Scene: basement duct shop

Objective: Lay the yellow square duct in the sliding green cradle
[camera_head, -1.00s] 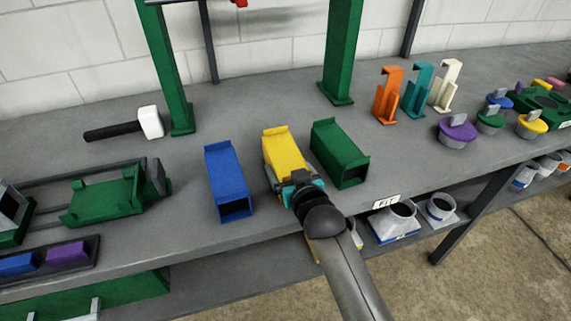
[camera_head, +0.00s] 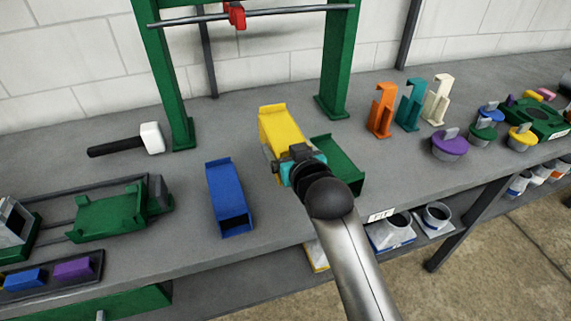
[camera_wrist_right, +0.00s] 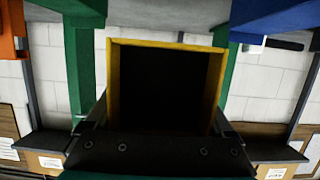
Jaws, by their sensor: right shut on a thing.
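The yellow square duct (camera_head: 280,129) is in my right gripper (camera_head: 292,162), which is shut on its near end. The duct appears lifted off the bench, and it partly covers the green duct (camera_head: 338,160) behind it. In the right wrist view the duct's open yellow end (camera_wrist_right: 113,85) faces the camera between the fingers. The green cradle (camera_head: 108,215) sits on dark rails at the left of the bench and is empty. My left gripper is not in view.
The blue duct (camera_head: 229,195) stands between the cradle and the yellow duct. A white-headed mallet (camera_head: 151,138) lies behind, near a green frame post (camera_head: 165,85). Orange (camera_head: 381,111), teal and white brackets stand to the right. The bench between cradle and blue duct is clear.

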